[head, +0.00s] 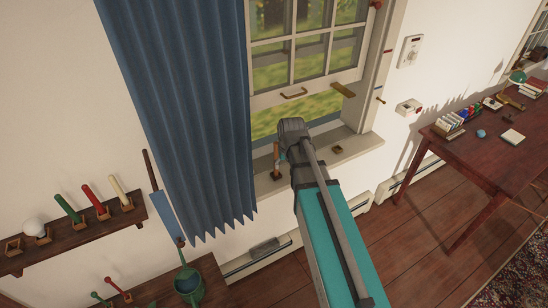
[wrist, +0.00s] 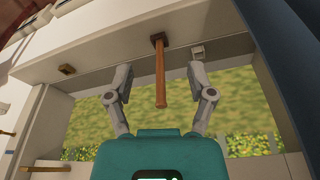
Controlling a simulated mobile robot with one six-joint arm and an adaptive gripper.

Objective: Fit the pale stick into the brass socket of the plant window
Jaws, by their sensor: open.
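My gripper (head: 281,152) is at the open window, just above the sill. In the wrist view its fingers (wrist: 159,73) are open, one on each side of an orange-brown wooden stick (wrist: 160,85). The stick stands upright from a dark socket (wrist: 158,38) on the sill; it also shows in the head view (head: 277,152). Contact with the fingers cannot be told. It looks more orange than pale. A brass-coloured socket (wrist: 67,70) sits on the sill, seemingly empty, also seen in the head view (head: 338,149). A grey socket (wrist: 197,51) is on the other side.
The raised sash (head: 305,92) hangs above the sill, with a yellowish bar (head: 343,90) at its corner. A blue curtain (head: 195,110) hangs close on the left. A shelf (head: 75,236) holds coloured sticks, including a cream one (head: 117,189). A table (head: 480,135) stands right.

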